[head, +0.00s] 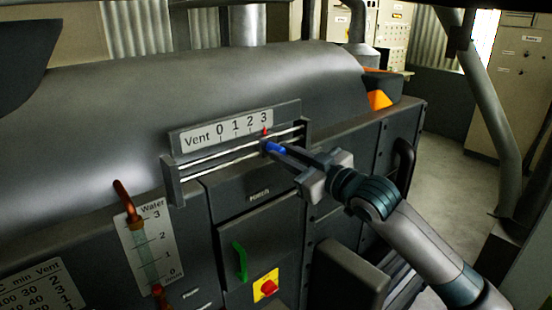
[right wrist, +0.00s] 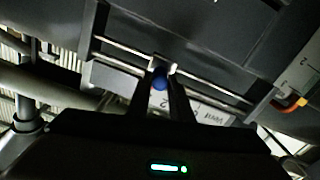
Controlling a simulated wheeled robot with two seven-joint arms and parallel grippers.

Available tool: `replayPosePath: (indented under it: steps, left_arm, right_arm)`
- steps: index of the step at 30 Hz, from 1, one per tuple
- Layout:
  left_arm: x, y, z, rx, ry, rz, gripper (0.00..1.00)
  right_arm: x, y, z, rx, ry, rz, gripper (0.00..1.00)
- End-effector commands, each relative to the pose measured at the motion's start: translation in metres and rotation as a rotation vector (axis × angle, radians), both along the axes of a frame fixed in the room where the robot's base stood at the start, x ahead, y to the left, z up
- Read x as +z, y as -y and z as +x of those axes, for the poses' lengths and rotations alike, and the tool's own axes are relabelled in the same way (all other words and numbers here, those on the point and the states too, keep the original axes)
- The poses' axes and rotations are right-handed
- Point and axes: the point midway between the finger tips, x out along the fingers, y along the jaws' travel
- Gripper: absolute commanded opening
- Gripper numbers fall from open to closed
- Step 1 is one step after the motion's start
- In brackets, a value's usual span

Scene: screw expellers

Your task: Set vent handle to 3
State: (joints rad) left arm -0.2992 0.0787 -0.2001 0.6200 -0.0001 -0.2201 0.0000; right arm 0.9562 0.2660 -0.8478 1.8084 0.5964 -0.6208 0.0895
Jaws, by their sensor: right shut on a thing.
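The vent scale (head: 225,131) is a grey plate marked 0 to 3 on the front of the dark machine. Two metal rails (head: 225,155) run below it. The blue vent handle (head: 274,147) sits on the rails near their right end, and its red pointer (head: 265,131) stands at about the 3. My right gripper (head: 277,148) is shut on the blue handle, reaching in from the right. In the right wrist view the blue knob (right wrist: 159,78) is between the two fingers (right wrist: 160,85). My left gripper is not in view.
A water gauge (head: 150,248) is at the lower left. A green handle (head: 240,262) and a red knob on a yellow plate (head: 267,288) are below the rails. A dark curved handle (head: 404,165) stands out to the right of my arm.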

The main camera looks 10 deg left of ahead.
Motion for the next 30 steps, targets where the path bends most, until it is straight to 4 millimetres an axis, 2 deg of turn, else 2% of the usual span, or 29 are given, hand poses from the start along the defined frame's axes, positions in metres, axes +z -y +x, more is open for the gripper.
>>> replayPosePath:
  steps: [4, 5, 7, 20, 26, 30]
  left_arm:
    - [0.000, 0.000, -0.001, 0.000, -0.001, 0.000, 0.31]
    - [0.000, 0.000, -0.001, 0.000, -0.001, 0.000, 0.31]
    - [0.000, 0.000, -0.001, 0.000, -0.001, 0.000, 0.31]
    - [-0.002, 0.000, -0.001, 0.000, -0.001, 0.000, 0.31]
    - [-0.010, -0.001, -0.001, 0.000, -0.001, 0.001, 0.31]
    - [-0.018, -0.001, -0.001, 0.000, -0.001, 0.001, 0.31]
  right_arm:
    - [0.002, 0.002, 0.002, -0.006, 0.003, -0.001, 0.00]
    - [0.002, 0.002, 0.002, -0.006, 0.004, 0.000, 0.22]
    - [0.002, 0.002, 0.002, -0.006, 0.003, -0.001, 0.38]
    - [0.001, 0.004, -0.001, -0.003, 0.002, -0.001, 0.38]
    - [-0.001, 0.017, -0.011, -0.004, 0.003, 0.000, 0.38]
    - [-0.002, 0.035, -0.024, -0.004, 0.004, 0.000, 0.38]
